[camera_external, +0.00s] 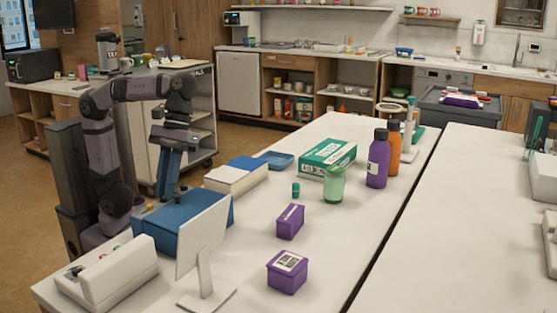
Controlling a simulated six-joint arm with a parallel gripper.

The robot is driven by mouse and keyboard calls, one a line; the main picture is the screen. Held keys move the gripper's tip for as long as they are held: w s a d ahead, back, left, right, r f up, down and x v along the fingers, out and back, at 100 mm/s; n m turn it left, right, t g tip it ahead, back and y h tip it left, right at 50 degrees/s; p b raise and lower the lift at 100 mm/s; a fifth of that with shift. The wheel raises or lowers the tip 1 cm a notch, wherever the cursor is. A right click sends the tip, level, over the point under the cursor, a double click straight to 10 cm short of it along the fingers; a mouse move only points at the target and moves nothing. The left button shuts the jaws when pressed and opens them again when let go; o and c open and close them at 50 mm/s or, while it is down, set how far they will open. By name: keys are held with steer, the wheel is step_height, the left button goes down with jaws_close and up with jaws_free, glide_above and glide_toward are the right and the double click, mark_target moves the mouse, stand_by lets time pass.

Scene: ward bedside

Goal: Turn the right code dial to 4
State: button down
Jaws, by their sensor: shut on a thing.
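A blue box (205,207) stands on the near left part of the white table, partly hidden behind a white upright panel. My gripper (164,197) points straight down at the box's left back side, its fingertips low at the box top. It is shut on a small part there, which appears to be a code dial; the fingers hide most of it. I cannot tell which dial it is, and its numbers are too small to read.
The white panel (204,238) on a stand is close in front of the box. A white console (108,273) is at the near left.

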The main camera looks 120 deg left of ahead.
steer(key=shift+w+r+m+g+p, duration=0.1)
steer(key=shift+m+g+p, duration=0.3)
steer(key=shift+m+p, duration=0.6)
steer(key=c, duration=2)
jaws_free()
steer(key=shift+b, duration=0.3)
